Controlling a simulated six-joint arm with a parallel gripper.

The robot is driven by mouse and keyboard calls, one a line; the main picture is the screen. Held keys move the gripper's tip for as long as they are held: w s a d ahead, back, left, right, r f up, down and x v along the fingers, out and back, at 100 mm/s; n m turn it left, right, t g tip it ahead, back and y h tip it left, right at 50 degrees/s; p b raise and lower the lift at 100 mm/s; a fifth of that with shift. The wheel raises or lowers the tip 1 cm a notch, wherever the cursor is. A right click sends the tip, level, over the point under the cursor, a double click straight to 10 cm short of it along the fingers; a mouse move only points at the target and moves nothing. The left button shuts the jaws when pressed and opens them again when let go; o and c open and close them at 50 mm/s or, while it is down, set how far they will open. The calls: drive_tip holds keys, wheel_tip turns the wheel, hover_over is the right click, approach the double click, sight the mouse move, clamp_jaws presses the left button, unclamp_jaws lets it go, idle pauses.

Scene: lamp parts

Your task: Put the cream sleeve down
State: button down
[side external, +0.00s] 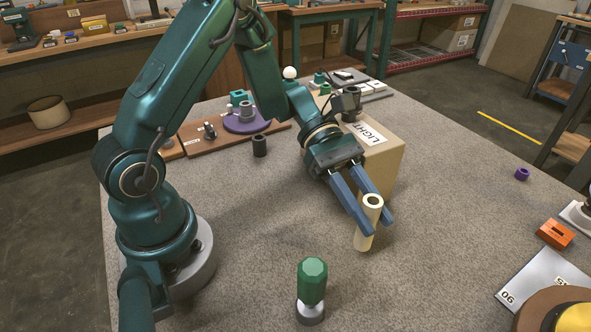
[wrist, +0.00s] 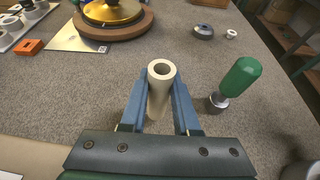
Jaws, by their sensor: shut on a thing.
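The cream sleeve (side external: 367,224) is a pale hollow tube, close to upright with a slight tilt in the side view. My gripper (side external: 366,218) is shut on it, with one blue finger on each side. In the wrist view the sleeve (wrist: 160,88) stands between the two fingers of my gripper (wrist: 160,100), its round opening facing up. Its lower end is close to the grey table top (side external: 240,222); I cannot tell if it touches.
A green-handled tool (side external: 312,285) stands on the table nearby, also in the wrist view (wrist: 236,82). A cardboard box (side external: 385,155) is right behind my gripper. An orange block (side external: 555,234) and a silver plate (side external: 540,278) lie at right. Bare table surrounds the sleeve in front.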

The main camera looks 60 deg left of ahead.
drive_tip(key=shift+f, duration=1.7)
drive_tip(key=c, duration=0.6)
unclamp_jaws()
drive_tip(key=shift+f, duration=0.1)
drive_tip(key=shift+c, duration=0.2)
